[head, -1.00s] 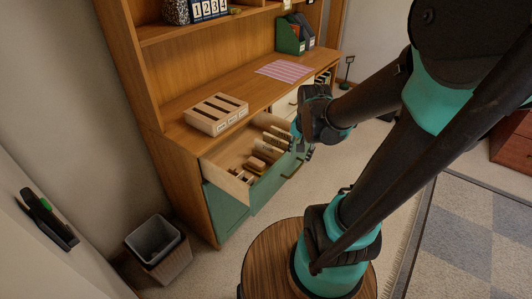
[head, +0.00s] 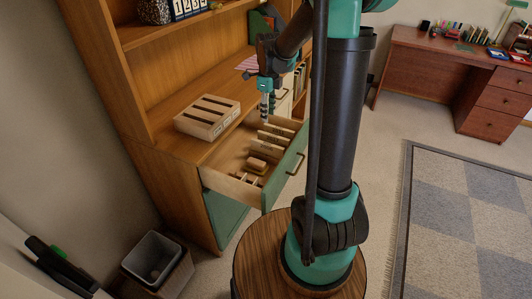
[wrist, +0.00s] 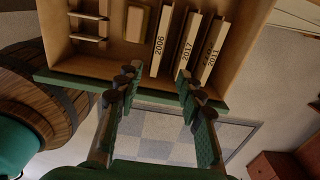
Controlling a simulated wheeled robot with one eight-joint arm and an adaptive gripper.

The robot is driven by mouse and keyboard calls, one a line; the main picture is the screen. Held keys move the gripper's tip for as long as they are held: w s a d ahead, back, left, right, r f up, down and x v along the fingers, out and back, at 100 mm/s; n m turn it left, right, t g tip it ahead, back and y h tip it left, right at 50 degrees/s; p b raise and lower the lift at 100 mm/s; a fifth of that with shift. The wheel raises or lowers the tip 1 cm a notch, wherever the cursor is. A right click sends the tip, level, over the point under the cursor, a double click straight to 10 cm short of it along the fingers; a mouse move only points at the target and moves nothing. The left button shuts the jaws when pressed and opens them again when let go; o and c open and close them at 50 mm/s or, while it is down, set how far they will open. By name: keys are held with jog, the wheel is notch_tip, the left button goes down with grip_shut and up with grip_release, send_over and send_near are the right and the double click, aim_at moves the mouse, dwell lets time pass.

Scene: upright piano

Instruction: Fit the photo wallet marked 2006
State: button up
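The cream photo wallet marked 2006 (wrist: 161,42) stands in the open drawer (head: 285,176), spine up, in the wrist view. Wallets marked 2017 (wrist: 189,42) and 2011 (wrist: 215,48) stand to its right. In the head view the wallets (head: 279,133) show at the drawer's far end, their marks too small to read. My gripper (wrist: 159,74) is open and empty above the drawer, its fingers spread to either side of the 2006 wallet's line in the wrist view. It shows above the wallets in the head view (head: 266,119). A pale wooden holder with three dark slots (head: 207,118) sits on the cabinet top.
A tan block (wrist: 138,22) and a small wooden rack (wrist: 88,27) lie in the drawer left of the wallets. A striped mat (head: 246,63) lies farther along the cabinet top. A bin (head: 153,258) stands at lower left.

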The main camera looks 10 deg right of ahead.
aim_at(267, 144)
notch_tip(267, 144, down, 16)
jog(key=shift+a+f, duration=0.1)
dwell(0.6)
grip_shut()
